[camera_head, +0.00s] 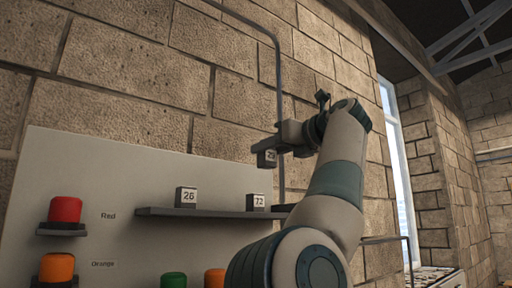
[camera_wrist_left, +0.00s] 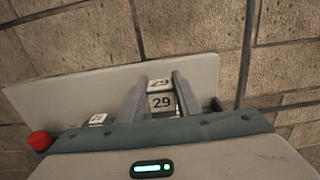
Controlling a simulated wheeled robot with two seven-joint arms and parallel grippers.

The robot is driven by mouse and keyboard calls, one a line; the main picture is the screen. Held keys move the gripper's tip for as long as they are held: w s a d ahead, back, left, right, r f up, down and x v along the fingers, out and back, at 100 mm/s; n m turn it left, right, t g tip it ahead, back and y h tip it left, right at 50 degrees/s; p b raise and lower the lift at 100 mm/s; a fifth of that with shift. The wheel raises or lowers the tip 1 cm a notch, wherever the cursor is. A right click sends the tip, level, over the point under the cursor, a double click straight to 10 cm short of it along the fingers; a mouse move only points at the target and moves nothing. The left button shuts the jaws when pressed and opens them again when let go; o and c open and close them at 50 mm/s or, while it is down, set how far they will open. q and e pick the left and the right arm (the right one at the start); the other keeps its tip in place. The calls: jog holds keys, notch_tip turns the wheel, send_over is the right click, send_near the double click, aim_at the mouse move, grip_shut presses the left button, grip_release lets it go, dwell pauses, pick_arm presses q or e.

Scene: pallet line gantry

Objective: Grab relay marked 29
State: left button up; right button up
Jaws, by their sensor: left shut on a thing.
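The relay marked 29 (camera_wrist_left: 162,103) is a small block with a white numbered face, between the two fingers of my left gripper (camera_wrist_left: 160,95) in the left wrist view. In the head view my left gripper (camera_head: 276,150) is shut on this relay (camera_head: 267,158) and holds it above the shelf, apart from it. Part of the relay is hidden by the fingers. My right gripper is not in view.
A dark shelf (camera_head: 220,213) on a pale panel (camera_head: 120,165) carries relays marked 26 (camera_head: 186,197) and 72 (camera_head: 256,202). A grey pipe (camera_head: 279,90) runs up the wall.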

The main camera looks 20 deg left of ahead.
pick_arm(q)
jog(key=shift+w+d+r, duration=0.15)
jog(key=shift+d+r, duration=0.05)
jog(key=shift+d, duration=0.25)
dwell(0.3)
